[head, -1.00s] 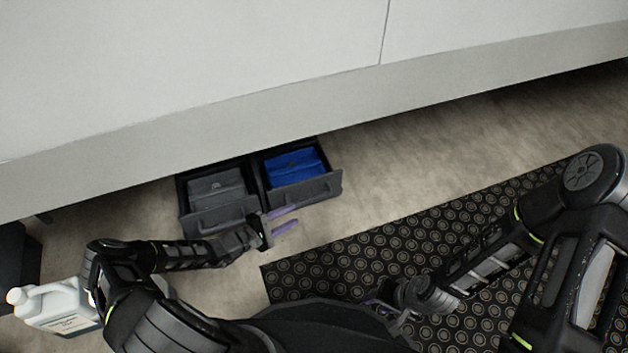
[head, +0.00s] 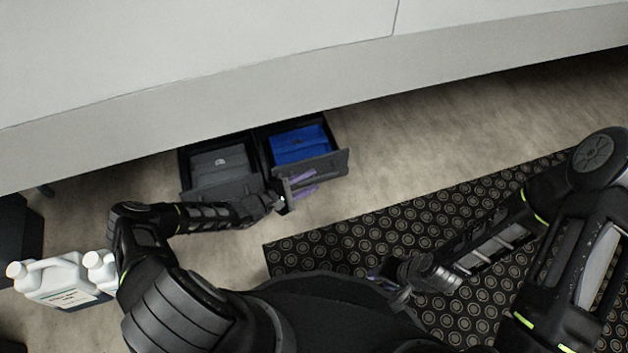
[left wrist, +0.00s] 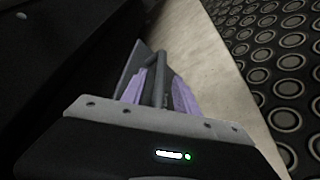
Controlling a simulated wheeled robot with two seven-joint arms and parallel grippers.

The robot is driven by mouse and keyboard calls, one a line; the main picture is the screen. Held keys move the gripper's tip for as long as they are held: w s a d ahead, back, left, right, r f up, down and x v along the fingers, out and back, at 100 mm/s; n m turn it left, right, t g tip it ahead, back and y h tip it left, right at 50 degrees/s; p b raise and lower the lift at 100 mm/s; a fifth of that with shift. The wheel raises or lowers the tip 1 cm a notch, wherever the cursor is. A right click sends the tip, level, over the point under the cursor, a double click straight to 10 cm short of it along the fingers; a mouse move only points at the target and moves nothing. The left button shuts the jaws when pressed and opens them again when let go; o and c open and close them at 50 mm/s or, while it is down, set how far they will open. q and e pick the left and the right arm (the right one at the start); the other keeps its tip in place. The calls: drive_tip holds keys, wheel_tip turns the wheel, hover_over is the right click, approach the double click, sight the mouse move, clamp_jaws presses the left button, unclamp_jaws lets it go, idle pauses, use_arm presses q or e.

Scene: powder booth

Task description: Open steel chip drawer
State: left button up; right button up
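Two dark drawers stand pulled out side by side under the pale booth wall. The left drawer (head: 222,190) holds grey contents (head: 222,166); the right drawer (head: 322,164) holds blue contents (head: 300,143). I see no label telling which is the steel chip drawer. My left gripper (head: 301,184) is at the front of the blue-filled drawer, its purple fingers apart. In the left wrist view, a dark handle bar (left wrist: 159,77) lies between the open fingers, with gaps visible. My right gripper (head: 383,281) is low over the mat, its fingers partly hidden and their opening unclear.
A patterned black mat (head: 350,238) covers the floor in front and to the right. White jugs (head: 62,282) stand at lower left, near my left arm. The booth's lower panel (head: 200,130) overhangs the drawers. Bare floor (head: 420,125) is clear right of the drawers.

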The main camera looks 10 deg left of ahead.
use_arm(q)
drive_tip(key=shift+x, duration=1.1)
drive_tip(key=shift+c, duration=0.3)
clamp_jaws()
idle(0.4)
